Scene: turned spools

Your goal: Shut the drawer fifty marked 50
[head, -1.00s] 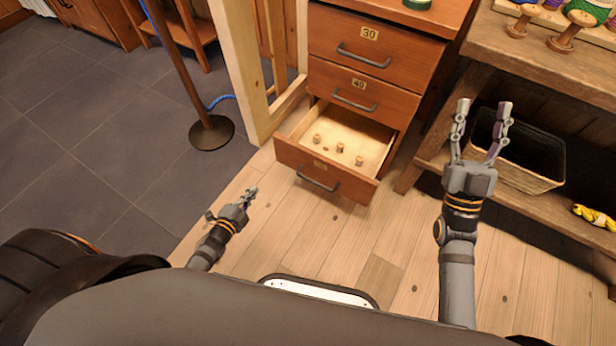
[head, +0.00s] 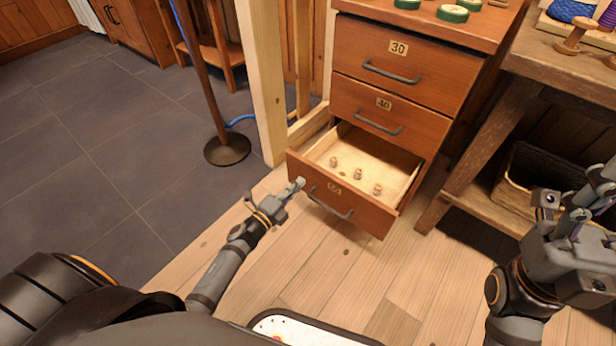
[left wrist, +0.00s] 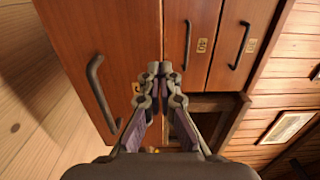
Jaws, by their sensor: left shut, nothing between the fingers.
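The drawer marked 50 (head: 365,212) is the lowest in a wooden cabinet and stands pulled out. My right gripper (head: 577,190) is open at the right edge, away from the drawer.
The drawers marked 40 (head: 385,115) and 30 (head: 395,66) above are shut. A wooden bench (head: 478,142) with a basket (head: 545,170) on its lower shelf stands to the right. A pole on a round base (head: 227,150) stands left. The floor before the drawer is clear.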

